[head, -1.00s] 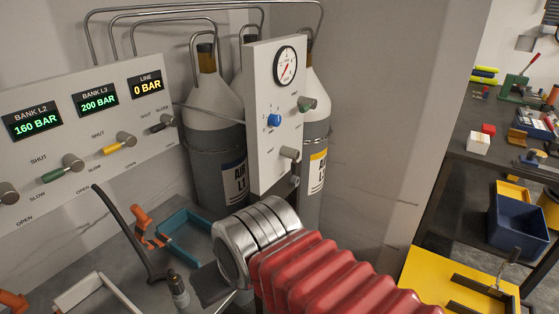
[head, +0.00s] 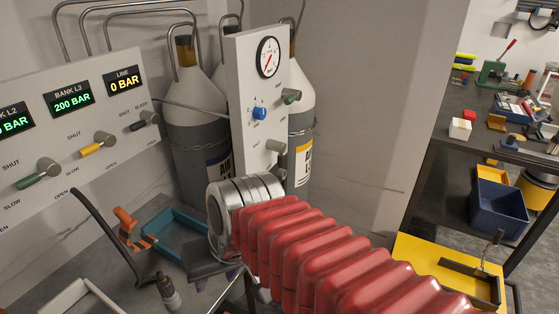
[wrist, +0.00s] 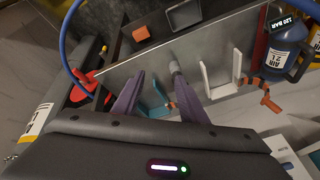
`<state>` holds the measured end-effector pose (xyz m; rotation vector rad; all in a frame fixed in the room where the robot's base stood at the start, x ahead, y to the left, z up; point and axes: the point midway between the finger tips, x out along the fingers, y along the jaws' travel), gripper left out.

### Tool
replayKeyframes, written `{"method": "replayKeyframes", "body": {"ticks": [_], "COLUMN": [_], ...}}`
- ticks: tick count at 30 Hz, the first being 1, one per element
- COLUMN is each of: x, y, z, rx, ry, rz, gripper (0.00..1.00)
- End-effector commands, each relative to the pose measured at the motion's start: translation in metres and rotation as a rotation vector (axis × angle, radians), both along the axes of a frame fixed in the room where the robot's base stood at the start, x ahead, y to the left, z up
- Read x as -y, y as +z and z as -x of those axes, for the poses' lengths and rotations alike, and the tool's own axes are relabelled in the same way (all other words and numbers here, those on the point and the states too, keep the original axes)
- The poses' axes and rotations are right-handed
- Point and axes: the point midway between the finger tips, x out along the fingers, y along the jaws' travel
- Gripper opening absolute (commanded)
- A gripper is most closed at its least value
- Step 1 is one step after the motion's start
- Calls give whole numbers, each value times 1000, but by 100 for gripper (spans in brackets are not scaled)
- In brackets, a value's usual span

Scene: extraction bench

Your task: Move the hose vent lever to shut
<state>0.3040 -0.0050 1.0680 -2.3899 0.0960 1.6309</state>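The upright white panel (head: 240,130) carries a gauge, a blue knob (head: 259,113), a green-ended lever (head: 291,97) and a grey lever (head: 275,146) with a SHUT label beside it. I cannot read which lever is marked hose vent. The sloped panel at left has green (head: 38,174), yellow (head: 97,144) and black (head: 146,121) levers; SHUT and BLEED are by the black one. My gripper (wrist: 158,88) has two purple fingers apart, with nothing held. In the head view it is mostly hidden below my red-sleeved arm, low in front of the upright panel.
Air cylinders (head: 198,130) stand behind the upright panel. A small air bottle (wrist: 284,50) shows in the wrist view.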

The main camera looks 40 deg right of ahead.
Motion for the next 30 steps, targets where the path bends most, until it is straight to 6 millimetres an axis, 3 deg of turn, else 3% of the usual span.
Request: {"method": "replayKeyframes", "body": {"ticks": [8, 17, 23, 30], "x": [5, 27, 63, 132], "y": [-19, -24, -20, -16], "z": [-21, -62, -95, -129], "rx": [-181, -312, -357, -360], "ry": [-346, -713, -945, -1195], "rz": [-338, -739, -1026, -1393], "gripper": [39, 39, 39, 39]}}
